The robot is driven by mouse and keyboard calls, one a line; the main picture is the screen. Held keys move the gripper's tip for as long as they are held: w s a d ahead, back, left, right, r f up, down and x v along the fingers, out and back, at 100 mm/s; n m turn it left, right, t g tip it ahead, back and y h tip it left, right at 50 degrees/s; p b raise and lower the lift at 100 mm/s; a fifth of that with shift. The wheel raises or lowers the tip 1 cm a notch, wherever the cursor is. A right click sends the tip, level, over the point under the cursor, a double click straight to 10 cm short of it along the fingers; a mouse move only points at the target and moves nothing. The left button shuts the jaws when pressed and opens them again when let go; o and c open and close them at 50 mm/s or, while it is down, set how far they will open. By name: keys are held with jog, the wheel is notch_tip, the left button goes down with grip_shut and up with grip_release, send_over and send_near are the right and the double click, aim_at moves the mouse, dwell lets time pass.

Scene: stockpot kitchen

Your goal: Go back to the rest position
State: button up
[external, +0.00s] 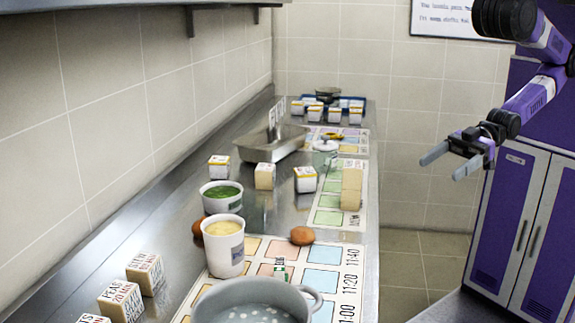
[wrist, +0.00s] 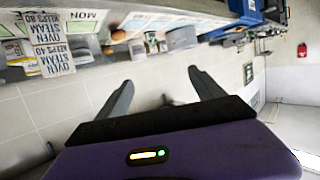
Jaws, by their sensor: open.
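My gripper (external: 450,164) is open and empty in the external view. It hangs in the air to the right of the counter, apart from everything on it, with its fingers pointing left. In the wrist view the two fingers of my gripper (wrist: 160,92) are spread wide with nothing between them. Behind them lie the tiled floor and, along the top, the counter with its items.
The steel counter (external: 165,260) runs along the left wall. It carries a grey pot (external: 212,300), a white tub (external: 223,262), a green-filled tub (external: 222,205), a steel tray (external: 268,152) and several labelled blocks. Purple cabinets (external: 510,215) stand at the right. The floor (external: 415,260) between is clear.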

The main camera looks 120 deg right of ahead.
jog(key=shift+s+a+r+n+y, duration=0.2)
jog(key=shift+s+a+n+y, duration=0.2)
jog(key=shift+a, duration=0.1)
